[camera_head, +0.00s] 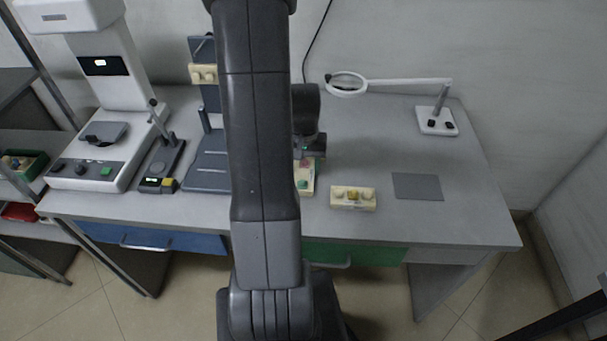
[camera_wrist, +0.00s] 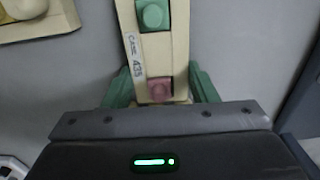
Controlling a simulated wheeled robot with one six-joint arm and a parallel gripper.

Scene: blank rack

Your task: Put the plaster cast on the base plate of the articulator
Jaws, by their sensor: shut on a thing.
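A cream plaster cast (camera_wrist: 165,55) with a green block, a pink block and a label reading "CASE 435" lies between the green fingers of my gripper (camera_wrist: 160,92), which is shut on it near the pink block. In the head view the cast (camera_head: 306,186) shows right of my arm, partly hidden; I cannot tell whether it touches the table. The articulator is a dark grey frame left of my arm, with a cream cast (camera_head: 203,74) on its upper part and a flat base plate (camera_head: 205,177) below. My arm hides its right side. The visible part of the plate is bare.
Another cream cast (camera_head: 353,204) with a yellow block lies right of the held one, near a grey mat (camera_head: 418,187). A magnifier lamp (camera_head: 437,120) stands at the back right. A small device (camera_head: 160,165) and a white machine (camera_head: 100,165) stand left of the articulator.

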